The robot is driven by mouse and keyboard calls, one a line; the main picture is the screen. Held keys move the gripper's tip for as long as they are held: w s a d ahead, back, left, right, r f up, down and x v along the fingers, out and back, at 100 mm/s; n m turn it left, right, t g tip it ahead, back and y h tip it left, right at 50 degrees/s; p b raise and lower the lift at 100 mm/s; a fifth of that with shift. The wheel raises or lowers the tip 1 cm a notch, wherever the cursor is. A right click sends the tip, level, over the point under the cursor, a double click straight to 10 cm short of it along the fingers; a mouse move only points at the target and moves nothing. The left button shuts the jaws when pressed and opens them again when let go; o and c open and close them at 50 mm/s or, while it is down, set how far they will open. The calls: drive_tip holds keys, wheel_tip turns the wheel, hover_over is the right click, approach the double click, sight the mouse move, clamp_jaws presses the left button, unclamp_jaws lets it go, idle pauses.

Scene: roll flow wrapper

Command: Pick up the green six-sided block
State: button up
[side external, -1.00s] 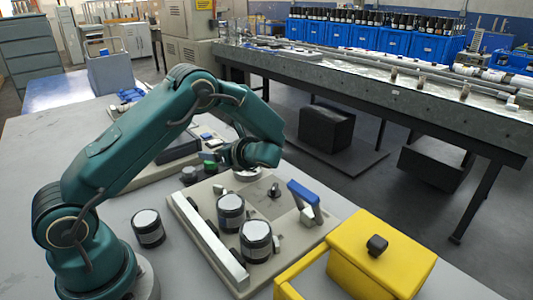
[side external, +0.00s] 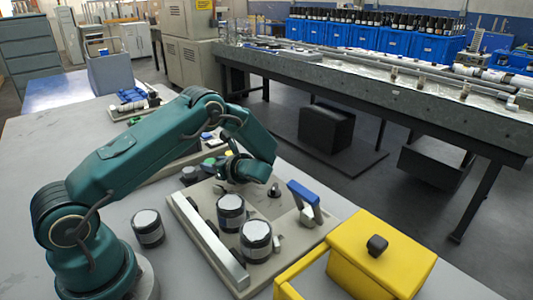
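A small green piece (side external: 209,161) shows behind and left of my gripper, near the back edge of the beige fixture plate. It is too small to tell whether it has six sides, and no other green block is clear. My gripper (side external: 230,182) points down low over the back part of the plate, to the right of the green piece and apart from it in the picture. Its fingers are dark and tiny here, so I cannot tell whether they are open or hold anything.
The beige fixture plate (side external: 283,248) carries two dark jars with white lids (side external: 231,213) and a blue-topped clamp (side external: 304,196). Another jar (side external: 148,228) stands left of it. A yellow box (side external: 375,265) is at front right. Bare table lies at the left.

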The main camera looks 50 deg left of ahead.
clamp_jaws()
